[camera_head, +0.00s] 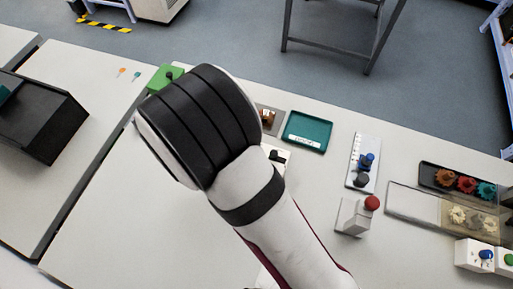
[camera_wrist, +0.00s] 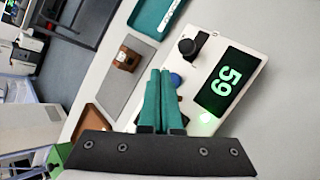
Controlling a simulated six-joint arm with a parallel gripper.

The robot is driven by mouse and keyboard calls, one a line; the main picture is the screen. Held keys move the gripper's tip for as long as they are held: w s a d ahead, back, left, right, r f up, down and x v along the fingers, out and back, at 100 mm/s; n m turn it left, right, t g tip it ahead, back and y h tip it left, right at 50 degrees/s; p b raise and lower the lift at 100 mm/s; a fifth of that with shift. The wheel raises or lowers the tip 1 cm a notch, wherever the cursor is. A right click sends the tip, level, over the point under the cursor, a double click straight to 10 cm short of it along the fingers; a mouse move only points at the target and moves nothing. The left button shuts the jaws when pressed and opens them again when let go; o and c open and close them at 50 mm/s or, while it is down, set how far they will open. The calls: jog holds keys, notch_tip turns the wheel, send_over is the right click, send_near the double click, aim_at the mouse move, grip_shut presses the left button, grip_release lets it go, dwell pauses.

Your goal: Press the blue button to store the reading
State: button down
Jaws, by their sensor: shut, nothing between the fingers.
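In the wrist view a white device (camera_wrist: 228,42) has a dark display (camera_wrist: 228,82) reading "59" in green, a black knob (camera_wrist: 188,46) and a glowing green spot (camera_wrist: 207,117). A blue button (camera_wrist: 176,79) on it shows just right of my gripper's fingertips (camera_wrist: 161,71), partly hidden by them. My gripper's teal fingers are shut together and empty. I cannot tell whether the tips touch the button. In the head view my arm hides the gripper and most of this device; only a white corner with a black knob (camera_head: 277,156) shows.
A brown block (camera_wrist: 127,60) sits on a grey plate (camera_wrist: 112,84) beside the device. A teal tray (camera_head: 307,131) lies beyond. To the right stand a white panel with blue and black knobs (camera_head: 363,162), a red-button box (camera_head: 354,216), a gear tray (camera_head: 428,176) and another blue-button box (camera_head: 474,255).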

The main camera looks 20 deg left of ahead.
jog(key=shift+f, duration=0.1)
dwell(0.3)
jog(key=shift+f, duration=0.3)
jog(key=shift+f, duration=0.45)
dwell(0.5)
dwell(0.4)
jog(key=shift+r, duration=0.9)
jog(key=shift+r, duration=2.5)
jog(key=shift+d, duration=0.1)
